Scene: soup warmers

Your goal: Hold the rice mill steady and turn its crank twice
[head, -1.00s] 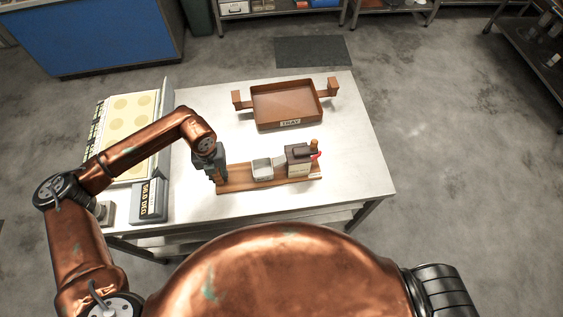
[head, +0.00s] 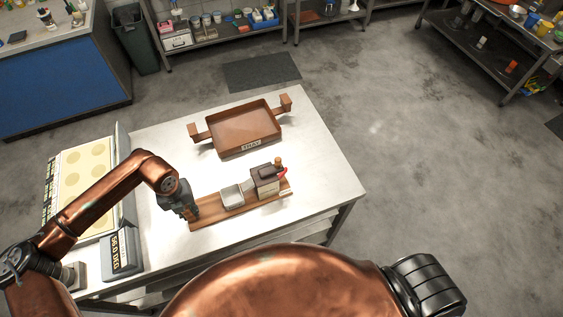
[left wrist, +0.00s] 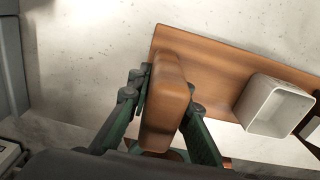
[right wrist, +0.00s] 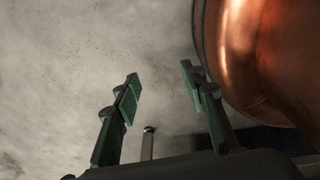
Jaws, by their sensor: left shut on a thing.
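The rice mill (head: 267,179) stands at the right end of a brown wooden board (head: 211,215) on the table. It has a dark top, a small wooden knob and a red part on its right side. A small grey-white box (head: 232,196) sits on the board left of the mill; it also shows in the left wrist view (left wrist: 272,105). My left gripper (head: 190,213) is at the board's left end. In the left wrist view its fingers are closed around an upright brown wooden block (left wrist: 165,100) at that end. My right gripper (right wrist: 160,95) is open and empty, above grey floor, beside my copper body.
A brown tray (head: 236,131) with two side handles lies behind the mill. A griddle (head: 85,180) with a display box (head: 121,252) stands at the table's left. The table's right part (head: 320,180) is clear. Shelves stand at the back.

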